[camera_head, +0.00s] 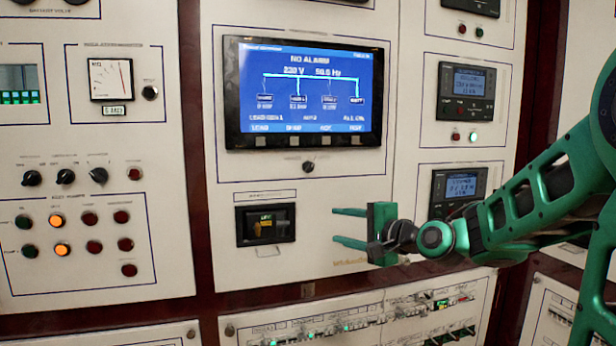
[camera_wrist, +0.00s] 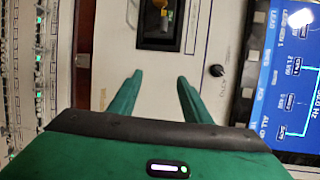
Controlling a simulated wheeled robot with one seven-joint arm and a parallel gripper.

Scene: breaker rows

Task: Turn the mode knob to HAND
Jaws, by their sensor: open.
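A small black knob (camera_head: 308,166) sits on the cream panel just below the large blue screen. It also shows in the wrist view (camera_wrist: 217,70), to the right of my fingers. Its label is too small to read, so I cannot tell whether it is the mode knob. Three more black knobs, left (camera_head: 32,178), middle (camera_head: 65,176) and right (camera_head: 98,176), sit in a row on the left panel; their labels are unreadable too. My green gripper (camera_head: 335,226) is open and empty, below and right of the screen knob. Its two fingers (camera_wrist: 160,76) point at the panel, apart from the knob.
The blue screen (camera_head: 308,92) stands out above the knob. A dark-framed breaker window (camera_head: 265,224) is left of my gripper. Breaker rows (camera_head: 330,322) run below. Small meters, upper (camera_head: 466,93) and lower (camera_head: 458,187), are at right, the lower one partly behind my arm.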

